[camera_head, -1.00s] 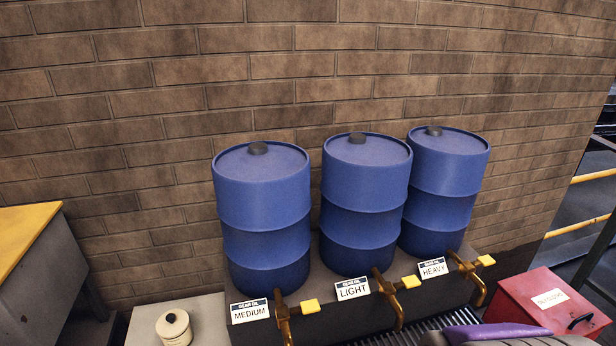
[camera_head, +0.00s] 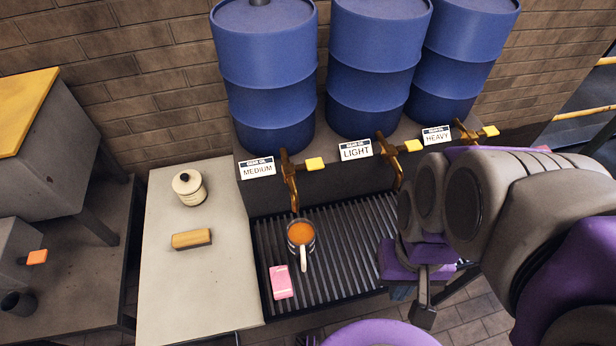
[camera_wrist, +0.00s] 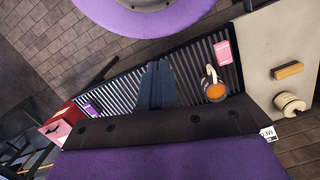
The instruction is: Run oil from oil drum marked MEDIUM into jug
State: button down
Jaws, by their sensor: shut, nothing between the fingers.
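The blue oil drum marked MEDIUM (camera_head: 265,85) is the leftmost of the drums. Its brass tap (camera_head: 289,180) has a yellow handle (camera_head: 315,164) that points to the right. The jug (camera_head: 301,240) stands upright on the slatted grate below the tap spout, its handle toward the front. Its inside shows an orange-brown surface, also seen in the wrist view (camera_wrist: 215,91). No stream is visible between spout and jug. My gripper (camera_wrist: 157,70) is shut and empty above the grate, apart from the jug. In the head view my arm is at the right.
Drums marked LIGHT (camera_head: 378,70) and HEAVY (camera_head: 460,65) stand to the right. A pink block (camera_head: 282,282) lies on the grate (camera_head: 345,250). A pale bench (camera_head: 200,280) at the left holds a cream pot (camera_head: 189,188) and a wooden-backed brush (camera_head: 192,239).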

jog(key=w+a+r+n+t, duration=0.1)
jog(key=w+a, duration=0.1)
jog(key=w, duration=0.8)
jog(key=w+a+r+t, duration=0.2)
jog(key=w, duration=0.8)
jog(key=n+t+y+b, duration=0.1)
jog(key=n+t, duration=0.1)
send_over(315, 162)
jog(key=s+d, duration=0.1)
jog(key=s, duration=0.3)
jog(key=shift+w+d+f, duration=0.1)
jog(key=shift+w+f, duration=0.15)
jog(key=b+x, duration=0.1)
jog(key=x, duration=0.7)
jog(key=s+b+x, duration=0.1)
jog(key=x, duration=0.3)
jog(key=shift+d+f+b, duration=0.1)
jog(key=shift+f+b, duration=0.2)
jog(key=shift+f, duration=0.75)
